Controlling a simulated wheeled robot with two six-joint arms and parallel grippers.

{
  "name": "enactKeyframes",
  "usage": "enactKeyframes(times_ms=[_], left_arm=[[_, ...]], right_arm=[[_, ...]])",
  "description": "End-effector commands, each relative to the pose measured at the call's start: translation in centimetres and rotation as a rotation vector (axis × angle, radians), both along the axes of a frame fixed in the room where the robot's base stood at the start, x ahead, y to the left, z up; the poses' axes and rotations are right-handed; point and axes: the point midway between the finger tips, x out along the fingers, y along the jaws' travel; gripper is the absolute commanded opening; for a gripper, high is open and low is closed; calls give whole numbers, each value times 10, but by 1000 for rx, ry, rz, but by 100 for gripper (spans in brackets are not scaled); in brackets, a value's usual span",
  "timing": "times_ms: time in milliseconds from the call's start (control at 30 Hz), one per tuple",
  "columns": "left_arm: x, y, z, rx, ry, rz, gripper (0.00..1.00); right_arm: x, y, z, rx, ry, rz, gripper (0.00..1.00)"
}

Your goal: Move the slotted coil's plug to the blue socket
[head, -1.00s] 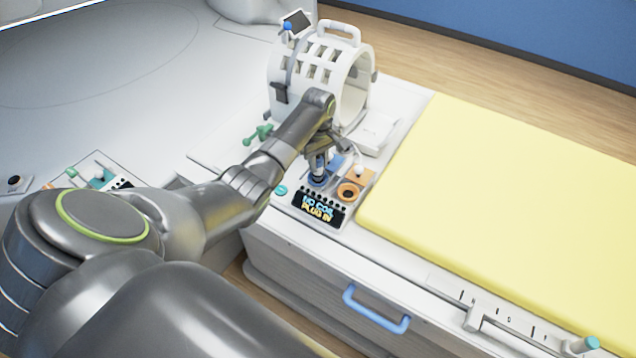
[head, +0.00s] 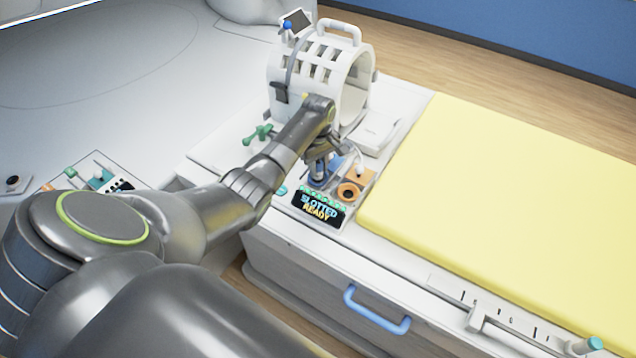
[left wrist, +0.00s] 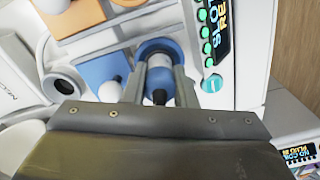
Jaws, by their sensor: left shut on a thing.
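The slotted coil (head: 350,90) is a white slotted cylinder with a top handle, standing on the bench in the head view. The blue socket (head: 317,184) is in the panel in front of it, and in the left wrist view it is a blue ring (left wrist: 149,48). The coil's plug (left wrist: 160,78), pale with a dark lower end, stands in the blue ring between my fingers. My left gripper (left wrist: 158,92) is shut on the plug. In the head view the left gripper (head: 320,165) partly hides the plug and socket. My right gripper is not in view.
The panel display (head: 319,207) reads "SLOTTED READY" with a row of green lights. An orange socket (head: 349,191) sits right of the blue one. A yellow pad (head: 500,190) lies to the right. A green-handled fitting (head: 259,135) is at the left.

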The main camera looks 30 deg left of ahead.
Motion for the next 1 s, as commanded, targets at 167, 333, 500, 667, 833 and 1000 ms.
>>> enactKeyframes(times_ms=[167,333,500,667,833,1000], left_arm=[[0,0,0,0,-1,0,0],[0,0,0,1,-1,0,27],[0,0,0,1,-1,0,50],[0,0,0,0,-1,0,50],[0,0,2,1,-1,0,50],[2,0,19,1,-6,0,50]], right_arm=[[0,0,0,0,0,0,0],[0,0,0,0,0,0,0],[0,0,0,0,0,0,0],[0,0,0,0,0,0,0],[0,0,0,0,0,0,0],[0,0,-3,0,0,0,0]])
